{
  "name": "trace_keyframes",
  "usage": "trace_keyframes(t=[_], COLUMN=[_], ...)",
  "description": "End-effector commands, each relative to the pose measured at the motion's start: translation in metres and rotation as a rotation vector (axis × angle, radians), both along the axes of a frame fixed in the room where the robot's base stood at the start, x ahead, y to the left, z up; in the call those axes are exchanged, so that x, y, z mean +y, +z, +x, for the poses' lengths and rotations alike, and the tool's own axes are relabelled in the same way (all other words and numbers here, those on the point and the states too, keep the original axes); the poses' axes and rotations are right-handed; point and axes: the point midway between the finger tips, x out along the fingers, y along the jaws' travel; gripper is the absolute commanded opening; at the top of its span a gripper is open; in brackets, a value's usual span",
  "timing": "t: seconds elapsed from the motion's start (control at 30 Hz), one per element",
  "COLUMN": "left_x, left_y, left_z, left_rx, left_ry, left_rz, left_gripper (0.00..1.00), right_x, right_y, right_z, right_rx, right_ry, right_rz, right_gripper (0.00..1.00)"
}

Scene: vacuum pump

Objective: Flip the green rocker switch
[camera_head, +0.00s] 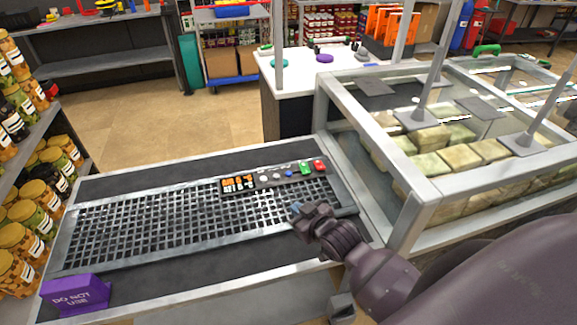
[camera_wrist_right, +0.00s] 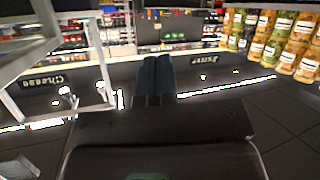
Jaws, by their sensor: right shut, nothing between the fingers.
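The green rocker switch (camera_head: 305,167) sits at the right end of the dark control strip on the machine's grated top, between a blue button (camera_head: 288,173) and a red switch (camera_head: 319,165). Which way it is tilted is too small to tell. My right gripper (camera_head: 297,209) is over the right part of the grate, in front of the strip and apart from the switch. Its fingers (camera_wrist_right: 158,78) are shut and empty in the right wrist view. The switch cannot be made out in that view. My left gripper is not in view.
An orange-lit display (camera_head: 237,184) is at the strip's left end. A purple "DO NOT USE" block (camera_head: 75,294) sits at the machine's front left corner. A metal-framed glass tank (camera_head: 425,190) stands close on the right. Shelves of jars (camera_head: 40,190) stand left.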

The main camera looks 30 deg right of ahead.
Motion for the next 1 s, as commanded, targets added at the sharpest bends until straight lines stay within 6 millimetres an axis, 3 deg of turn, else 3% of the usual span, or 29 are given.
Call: trace_keyframes(t=[0.03,0.2,0.4,0.6,1.0], left_x=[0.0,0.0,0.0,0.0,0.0], left_y=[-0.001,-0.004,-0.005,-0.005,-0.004], left_z=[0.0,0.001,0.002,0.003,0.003], left_rx=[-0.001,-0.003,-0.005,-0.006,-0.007], left_ry=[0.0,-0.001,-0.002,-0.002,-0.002], left_rz=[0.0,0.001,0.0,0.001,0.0], left_gripper=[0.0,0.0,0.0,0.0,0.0], right_x=[0.002,0.003,0.001,0.001,0.001], right_y=[-0.014,-0.045,-0.072,-0.081,-0.082], right_z=[-0.026,-0.094,-0.151,-0.169,-0.169], right_rx=[0.018,0.079,0.161,0.193,0.193], right_ry=[-0.016,-0.068,-0.118,-0.136,-0.136], right_rz=[0.013,0.041,0.06,0.068,0.068], right_gripper=[0.0,0.0,0.0,0.0,0.0])
